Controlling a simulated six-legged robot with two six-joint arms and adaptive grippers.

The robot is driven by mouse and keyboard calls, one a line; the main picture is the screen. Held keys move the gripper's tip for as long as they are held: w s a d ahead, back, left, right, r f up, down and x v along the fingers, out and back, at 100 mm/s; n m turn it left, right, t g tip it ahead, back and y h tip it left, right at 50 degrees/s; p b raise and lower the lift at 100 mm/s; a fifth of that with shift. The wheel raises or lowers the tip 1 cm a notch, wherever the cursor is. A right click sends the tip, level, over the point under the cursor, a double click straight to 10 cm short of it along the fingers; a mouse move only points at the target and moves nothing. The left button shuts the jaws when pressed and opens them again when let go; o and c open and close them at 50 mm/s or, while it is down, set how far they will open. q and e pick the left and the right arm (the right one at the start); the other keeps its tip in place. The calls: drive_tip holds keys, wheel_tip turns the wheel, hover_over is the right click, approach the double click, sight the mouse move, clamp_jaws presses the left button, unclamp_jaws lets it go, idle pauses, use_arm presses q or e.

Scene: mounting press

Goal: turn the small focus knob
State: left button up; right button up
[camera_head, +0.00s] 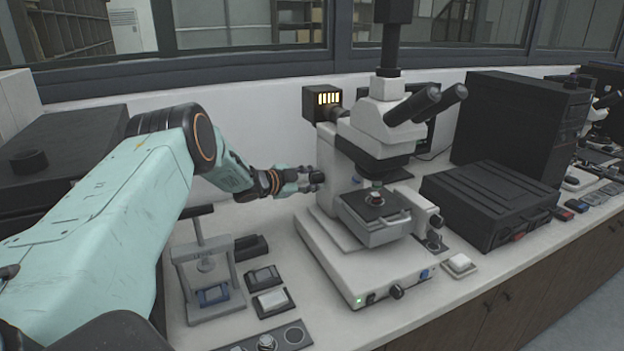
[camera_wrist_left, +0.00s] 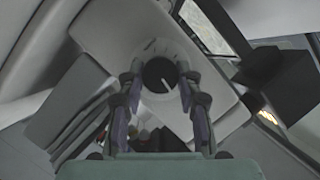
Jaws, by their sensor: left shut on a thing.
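A white microscope (camera_head: 345,235) stands on the bench in the middle of the head view. My left gripper (camera_head: 308,180) is at its left side, level with the upper stand. In the left wrist view a round dark knob (camera_wrist_left: 160,75) with a white pointer line sits between the fingertips of my left gripper (camera_wrist_left: 160,82). The fingers are shut on the knob from both sides. The pointer line slants toward the lower right. In the head view the knob (camera_head: 318,178) is small and partly hidden by the fingers. My right gripper is not in view.
A clamp stand (camera_head: 207,275) and small blocks (camera_head: 272,301) are on the bench below my left arm. A black lamp box (camera_head: 322,103) is behind the microscope. A black case (camera_head: 487,203) stands to its right. A small white-topped block (camera_head: 459,264) lies at the front.

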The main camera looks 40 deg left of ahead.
use_arm(q)
drive_tip(key=shift+d+m+t+y+b, duration=0.1)
drive_tip(key=shift+m+t+y+b, duration=0.45)
drive_tip(key=shift+m, duration=0.85)
drive_tip(key=o, duration=1.2)
drive_tip(key=shift+c, duration=0.2)
